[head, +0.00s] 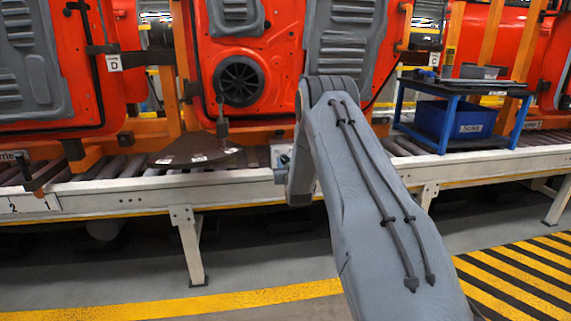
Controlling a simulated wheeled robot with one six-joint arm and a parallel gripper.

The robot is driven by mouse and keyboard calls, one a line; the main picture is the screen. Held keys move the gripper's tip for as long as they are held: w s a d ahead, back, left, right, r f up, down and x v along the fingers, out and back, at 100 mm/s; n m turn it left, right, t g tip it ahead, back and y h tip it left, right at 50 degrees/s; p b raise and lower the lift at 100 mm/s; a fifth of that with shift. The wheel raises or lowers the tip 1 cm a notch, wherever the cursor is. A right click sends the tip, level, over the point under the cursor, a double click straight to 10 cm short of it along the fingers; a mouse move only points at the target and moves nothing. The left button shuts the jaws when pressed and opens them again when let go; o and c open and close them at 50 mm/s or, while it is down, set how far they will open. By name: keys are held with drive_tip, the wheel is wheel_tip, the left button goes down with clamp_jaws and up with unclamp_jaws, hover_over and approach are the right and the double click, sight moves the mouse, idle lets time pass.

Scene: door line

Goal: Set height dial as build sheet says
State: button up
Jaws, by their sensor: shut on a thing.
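My arm reaches forward from the lower right and bends down at its elbow. Its wrist part is in front of the conveyor edge. My gripper's fingers are hidden behind the arm, so I cannot see what they touch. A small light box (282,154) with a dark spot sits at the conveyor's edge, partly covered by my arm. I cannot tell whether it carries the height dial. No build sheet can be made out.
Orange door panels (282,45) hang above a roller conveyor (118,183). A dark flat piece with small labels (193,151) lies on the rollers. A blue cart (443,131) holds a blue bin (467,121) at right. Yellow floor lines (205,306) cross the open front floor.

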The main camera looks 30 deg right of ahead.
drive_tip(key=shift+m, duration=0.3)
drive_tip(key=m, duration=0.3)
drive_tip(key=shift+m, duration=0.4)
drive_tip(key=m, duration=0.4)
drive_tip(key=shift+a, duration=0.1)
drive_tip(key=m, duration=0.9)
drive_tip(key=o, duration=1)
drive_tip(key=shift+r, duration=0.1)
drive_tip(key=shift+o, duration=0.2)
